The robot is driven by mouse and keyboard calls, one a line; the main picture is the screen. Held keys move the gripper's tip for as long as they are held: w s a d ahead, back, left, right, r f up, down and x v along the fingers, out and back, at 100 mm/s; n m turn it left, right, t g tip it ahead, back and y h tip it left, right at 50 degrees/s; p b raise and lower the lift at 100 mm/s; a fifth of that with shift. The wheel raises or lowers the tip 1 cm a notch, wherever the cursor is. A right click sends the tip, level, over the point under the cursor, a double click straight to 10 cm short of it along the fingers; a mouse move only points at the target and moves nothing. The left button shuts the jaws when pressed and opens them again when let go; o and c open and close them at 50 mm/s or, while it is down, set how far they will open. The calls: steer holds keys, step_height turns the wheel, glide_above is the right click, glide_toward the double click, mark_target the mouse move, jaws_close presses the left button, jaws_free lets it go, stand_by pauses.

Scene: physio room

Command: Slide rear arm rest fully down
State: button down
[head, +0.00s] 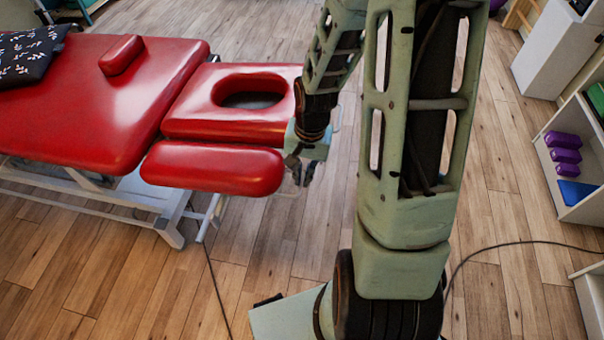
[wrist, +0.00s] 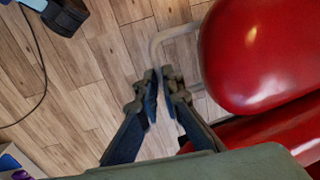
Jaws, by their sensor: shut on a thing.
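A long red arm rest pad (head: 212,168) lies along the near side of the red head section (head: 185,120), which has an oval face hole. The pad's rounded end fills the upper right of the wrist view (wrist: 255,50). A pale metal tube loop (wrist: 157,43) sticks out from beneath the pad. My gripper (wrist: 162,82) is shut on this tube, just beyond the pad's end. In the head view my gripper (head: 302,170) is small and dark, right of the pad. No second arm rest can be made out; my arm hides part of the far side.
The red treatment table (head: 100,105) extends left, with a small red cushion (head: 121,55) and a patterned dark pillow (head: 30,55). A white shelf (head: 578,165) with purple blocks stands at right. A cable (head: 530,243) crosses the wooden floor.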

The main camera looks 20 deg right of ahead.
step_height(320, 180, down, 14)
steer(key=d+b, duration=0.1)
steer(key=b, duration=0.7)
steer(key=shift+s+d+f+b, duration=0.15)
steer(key=shift+s+b, duration=0.25)
steer(key=shift+s, duration=0.05)
steer(key=c, duration=2.2)
jaws_free()
steer(key=shift+f, duration=0.1)
steer(key=shift+c, duration=0.2)
steer(key=shift+o, duration=0.8)
step_height(320, 180, up, 12)
steer(key=shift+s+d, duration=0.2)
steer(key=shift+d, duration=0.25)
